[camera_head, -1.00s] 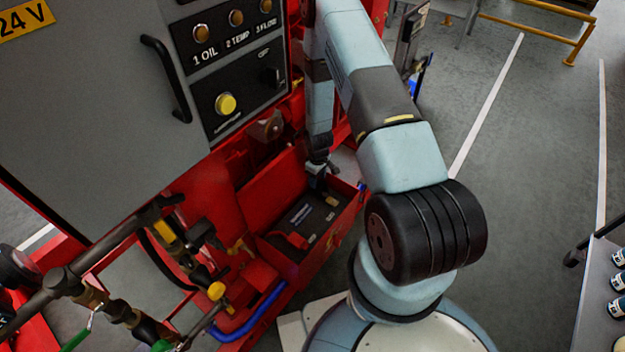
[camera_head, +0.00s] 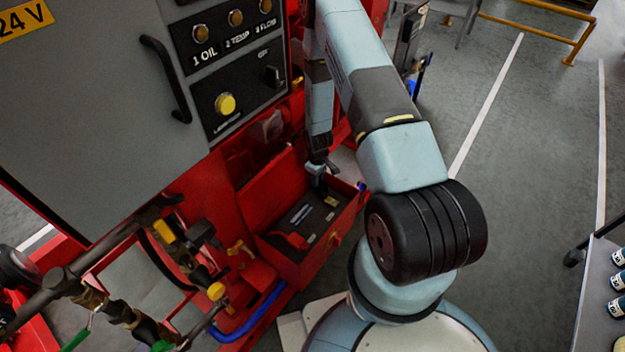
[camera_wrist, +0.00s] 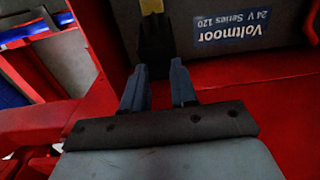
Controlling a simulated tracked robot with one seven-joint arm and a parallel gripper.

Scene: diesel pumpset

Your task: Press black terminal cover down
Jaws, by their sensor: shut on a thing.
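The grey battery (camera_wrist: 270,50), with a blue "Voltmoor 24 V Series 120" label, sits in a red tray box. In the head view the battery (camera_head: 306,222) lies below my arm's end. The black terminal cover (camera_wrist: 154,38) stands at the battery's near edge in the wrist view, with a small brass-coloured part (camera_wrist: 151,6) beyond it. My gripper (camera_wrist: 158,68) has its two fingertips at the cover's lower end, shut on it. Whether the cover is fully down cannot be told. In the head view my gripper (camera_head: 318,182) is small and partly hidden by the arm.
A red terminal cover (camera_head: 292,240) lies at the battery's near left. The red box wall (camera_head: 335,228) rises close around it. The grey control panel (camera_head: 90,110) stands at left, with pipes and a blue hose (camera_head: 258,318) below. Open floor lies to the right.

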